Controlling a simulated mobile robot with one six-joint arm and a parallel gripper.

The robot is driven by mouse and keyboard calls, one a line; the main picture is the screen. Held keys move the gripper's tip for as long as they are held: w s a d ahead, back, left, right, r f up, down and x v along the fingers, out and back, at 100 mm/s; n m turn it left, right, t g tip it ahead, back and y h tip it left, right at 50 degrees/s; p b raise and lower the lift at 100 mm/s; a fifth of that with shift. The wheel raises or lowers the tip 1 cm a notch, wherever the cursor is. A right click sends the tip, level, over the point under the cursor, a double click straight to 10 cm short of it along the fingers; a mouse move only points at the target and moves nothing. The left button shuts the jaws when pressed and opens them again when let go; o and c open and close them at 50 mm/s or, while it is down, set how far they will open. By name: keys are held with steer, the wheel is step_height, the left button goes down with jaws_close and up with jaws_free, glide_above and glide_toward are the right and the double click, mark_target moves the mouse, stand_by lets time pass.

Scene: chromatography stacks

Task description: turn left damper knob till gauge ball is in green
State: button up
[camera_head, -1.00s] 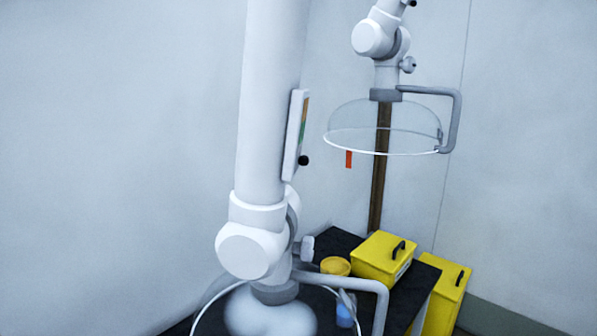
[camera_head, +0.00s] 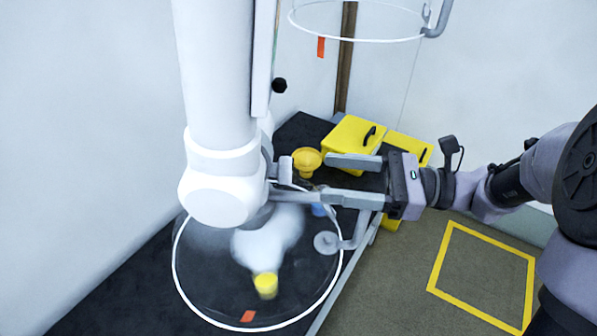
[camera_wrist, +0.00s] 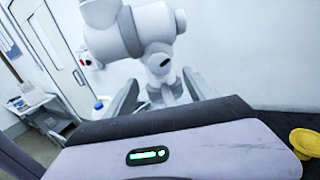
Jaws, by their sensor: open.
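The near white extraction arm (camera_head: 215,70) hangs at left centre in the head view, its joint (camera_head: 222,190) above a clear hood (camera_head: 176,275). A small light knob (camera_head: 284,168) shows at the joint's right side. The gauge panel (camera_head: 262,60) is seen nearly edge-on, with a black round piece (camera_head: 279,85) at its lower right; its ball reading cannot be told. My gripper (camera_head: 303,178) is open, its fingers pointing left near the knob. In the wrist view the open fingers (camera_wrist: 160,92) point toward the white joint (camera_wrist: 155,25), with knob-like parts between them.
White vapour (camera_head: 268,235) and a yellow-topped jar (camera_head: 266,285) show through the hood. A yellow funnel (camera_head: 307,160) and yellow boxes (camera_head: 352,142) stand behind my gripper. A second hood (camera_head: 380,40) hangs at the back. A yellow floor outline (camera_head: 480,275) lies at right.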

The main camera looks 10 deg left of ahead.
mark_target(283, 170)
steer(key=a, duration=0.7)
steer(key=shift+s+a+b, duration=0.1)
steer(key=shift+a+b, duration=0.1)
steer(key=shift+b, duration=0.1)
